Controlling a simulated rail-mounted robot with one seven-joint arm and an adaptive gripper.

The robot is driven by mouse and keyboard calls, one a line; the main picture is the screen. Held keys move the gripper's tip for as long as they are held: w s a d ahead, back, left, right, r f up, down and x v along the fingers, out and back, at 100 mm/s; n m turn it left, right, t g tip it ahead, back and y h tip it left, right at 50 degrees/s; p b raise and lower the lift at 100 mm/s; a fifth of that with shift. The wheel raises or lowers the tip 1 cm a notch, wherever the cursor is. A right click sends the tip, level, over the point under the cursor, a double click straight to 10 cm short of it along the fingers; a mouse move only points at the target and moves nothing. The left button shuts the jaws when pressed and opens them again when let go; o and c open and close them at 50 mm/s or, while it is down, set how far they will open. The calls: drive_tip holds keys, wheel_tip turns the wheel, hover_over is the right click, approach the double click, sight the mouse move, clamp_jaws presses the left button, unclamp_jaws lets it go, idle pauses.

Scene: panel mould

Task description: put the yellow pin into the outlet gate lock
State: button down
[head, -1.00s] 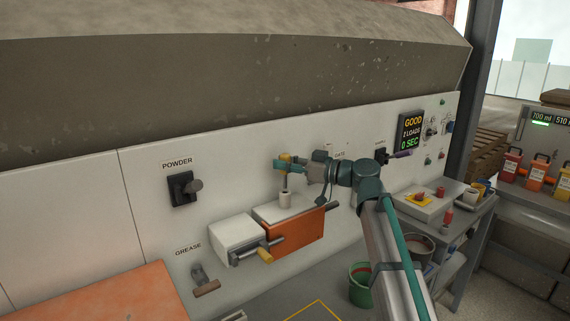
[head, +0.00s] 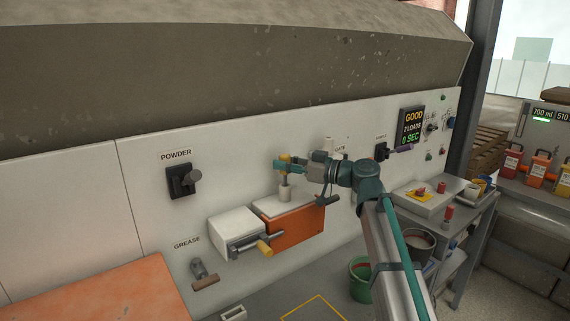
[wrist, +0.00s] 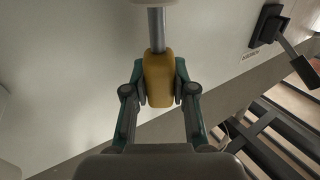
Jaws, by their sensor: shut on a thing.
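My gripper (wrist: 160,92) is shut on the yellow handle of the yellow pin (wrist: 159,78). The pin's grey metal shaft runs up the wrist view to a pale round part at the top edge. In the head view my gripper (head: 287,164) holds the pin upright, with its shaft pointing down at a white cylinder (head: 285,193). This cylinder stands above the white and orange blocks (head: 291,232) of the gate. The shaft meets or overlaps the cylinder's top; I cannot tell how deep it sits.
A bar with a yellow end (head: 264,247) sticks out in front of the white block (head: 236,230). The powder lever (head: 190,178) and grease handle (head: 206,282) are on the wall to the left. A green bucket (head: 360,270) stands below my arm.

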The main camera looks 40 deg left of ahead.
sight(285, 174)
drive_tip(key=shift+f+b, duration=1.4)
drive_tip(key=shift+f, duration=0.25)
drive_tip(key=c, duration=0.9)
unclamp_jaws()
drive_tip(key=shift+o, duration=0.2)
drive_tip(key=v, duration=1.2)
